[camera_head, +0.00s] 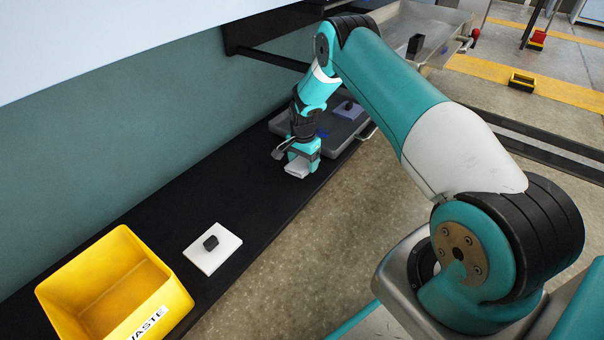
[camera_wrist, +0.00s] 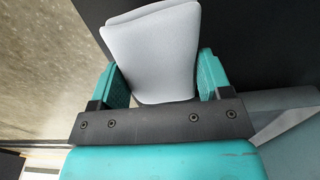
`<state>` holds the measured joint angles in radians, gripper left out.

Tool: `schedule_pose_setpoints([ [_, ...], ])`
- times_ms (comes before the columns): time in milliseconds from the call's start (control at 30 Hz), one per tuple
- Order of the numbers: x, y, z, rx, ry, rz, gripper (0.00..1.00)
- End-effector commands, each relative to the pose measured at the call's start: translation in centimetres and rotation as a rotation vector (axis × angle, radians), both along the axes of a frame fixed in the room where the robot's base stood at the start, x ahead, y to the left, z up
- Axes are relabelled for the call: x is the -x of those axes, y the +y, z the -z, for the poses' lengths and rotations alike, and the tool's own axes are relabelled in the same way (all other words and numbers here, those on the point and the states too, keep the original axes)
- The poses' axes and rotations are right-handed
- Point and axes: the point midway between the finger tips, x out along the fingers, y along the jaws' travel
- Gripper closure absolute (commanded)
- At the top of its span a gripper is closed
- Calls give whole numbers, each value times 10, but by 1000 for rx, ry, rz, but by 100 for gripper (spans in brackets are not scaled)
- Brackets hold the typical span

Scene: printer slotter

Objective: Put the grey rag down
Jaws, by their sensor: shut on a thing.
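My gripper (camera_wrist: 160,92) is shut on a folded light grey rag (camera_wrist: 152,45). In the head view the rag (camera_head: 298,168) hangs under my gripper (camera_head: 300,158), over or near the black bench surface (camera_head: 215,195), close to the bench's front edge. I cannot tell whether the rag touches the bench. In the wrist view the rag sticks out past the two teal fingers, with the dark bench behind it and the floor to the left.
A grey tray (camera_head: 281,124) lies just behind my gripper, with a dark-handled purple item (camera_head: 348,108) in it. A white pad with a black handle (camera_head: 212,249) lies nearer on the bench, beside a yellow waste bin (camera_head: 62,297). Bare bench lies between pad and gripper.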

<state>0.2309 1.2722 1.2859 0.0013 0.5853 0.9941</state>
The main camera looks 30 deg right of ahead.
Motion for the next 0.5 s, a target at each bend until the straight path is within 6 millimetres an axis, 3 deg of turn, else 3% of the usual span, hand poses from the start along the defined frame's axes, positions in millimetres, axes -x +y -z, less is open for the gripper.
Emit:
schedule_pose_setpoints([
  [200,0,1,34,0,1,-2,54],
  [500,-1,2,33,0,0,-3,54],
])
